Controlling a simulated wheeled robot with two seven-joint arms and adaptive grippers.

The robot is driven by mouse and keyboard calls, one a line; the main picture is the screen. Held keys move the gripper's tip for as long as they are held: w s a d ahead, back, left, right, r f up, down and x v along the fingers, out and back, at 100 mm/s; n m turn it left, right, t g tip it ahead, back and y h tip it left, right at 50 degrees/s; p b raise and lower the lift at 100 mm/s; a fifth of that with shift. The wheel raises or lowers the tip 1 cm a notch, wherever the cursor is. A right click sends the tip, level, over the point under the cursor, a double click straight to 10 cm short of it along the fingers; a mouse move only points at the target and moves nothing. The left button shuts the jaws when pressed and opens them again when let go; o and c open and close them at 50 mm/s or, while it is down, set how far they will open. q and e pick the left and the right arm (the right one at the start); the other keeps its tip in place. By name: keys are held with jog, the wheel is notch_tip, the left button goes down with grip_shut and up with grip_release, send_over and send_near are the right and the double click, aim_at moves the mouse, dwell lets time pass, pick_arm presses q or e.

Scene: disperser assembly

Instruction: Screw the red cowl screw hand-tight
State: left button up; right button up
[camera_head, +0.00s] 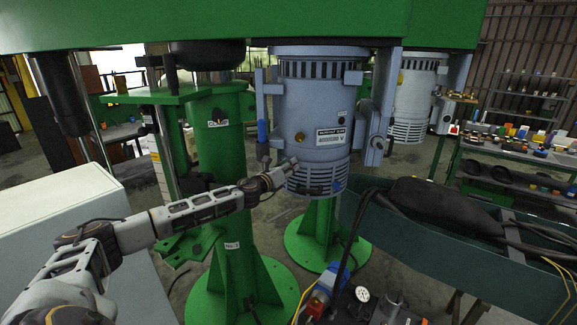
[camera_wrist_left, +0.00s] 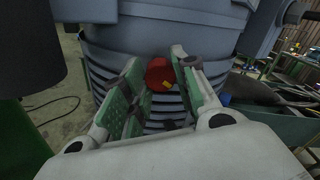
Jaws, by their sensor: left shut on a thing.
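The red cowl screw (camera_wrist_left: 160,72) shows in the left wrist view as a small red knob with a yellow mark, at the slatted lower part of the grey-blue motor cowl (camera_wrist_left: 185,40). My left gripper (camera_wrist_left: 163,84) has its green-padded fingers on both sides of the screw and is shut on it. In the head view my left arm reaches in from the left, and the left gripper (camera_head: 284,172) is at the lower left of the motor housing (camera_head: 315,105). The screw is hidden there behind the gripper. My right gripper is not in view.
A green column (camera_head: 220,150) stands just left of the motor. A dark green trough (camera_head: 450,250) with a black bundle and cables is at the right. A white cabinet (camera_head: 60,220) is at the left. A workbench (camera_head: 510,155) with small items stands far right.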

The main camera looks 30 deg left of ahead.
pick_arm(q)
jog(key=shift+a+r+m, duration=0.1)
jog(key=shift+r+m, duration=0.2)
jog(key=shift+r, duration=0.05)
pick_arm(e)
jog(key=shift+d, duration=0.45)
pick_arm(q)
jog(key=o, duration=1)
jog(key=shift+f, duration=0.15)
jog(key=shift+f, duration=0.15)
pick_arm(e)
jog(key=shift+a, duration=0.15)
pick_arm(q)
jog(key=shift+s, duration=0.2)
